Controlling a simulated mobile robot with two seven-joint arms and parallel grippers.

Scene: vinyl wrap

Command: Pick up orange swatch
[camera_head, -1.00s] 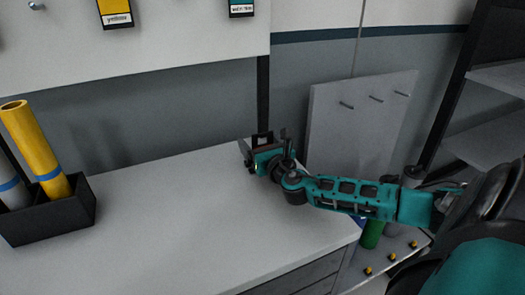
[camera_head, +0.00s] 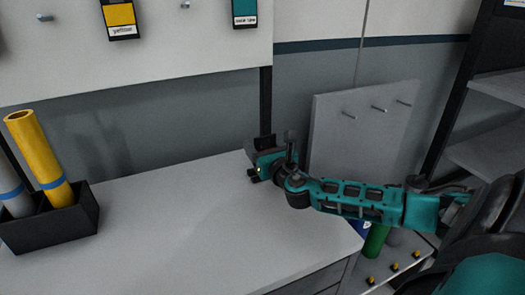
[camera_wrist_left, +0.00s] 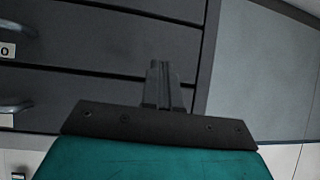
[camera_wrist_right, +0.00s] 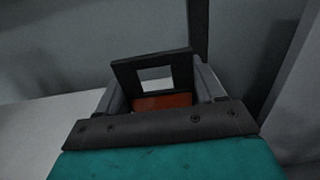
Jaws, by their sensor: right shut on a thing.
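The orange swatch (camera_wrist_right: 165,102) shows in the right wrist view as an orange face below a black frame with a square opening. My right gripper (camera_wrist_right: 158,95) is shut on it, with one finger on each side. Part of the swatch is hidden by the gripper body. In the head view my right gripper (camera_head: 258,166) is at the back right corner of the white table, and the orange face does not show there. My left gripper (camera_wrist_left: 163,86) is shut and empty in the left wrist view, in front of dark drawers.
The white table (camera_head: 170,225) is mostly clear. A black holder (camera_head: 55,227) with a yellow roll (camera_head: 38,155) and a grey roll stands at its left. Yellow (camera_head: 120,18) and teal (camera_head: 244,12) swatches hang on the board above. A grey panel with pegs (camera_head: 365,125) stands behind my right arm.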

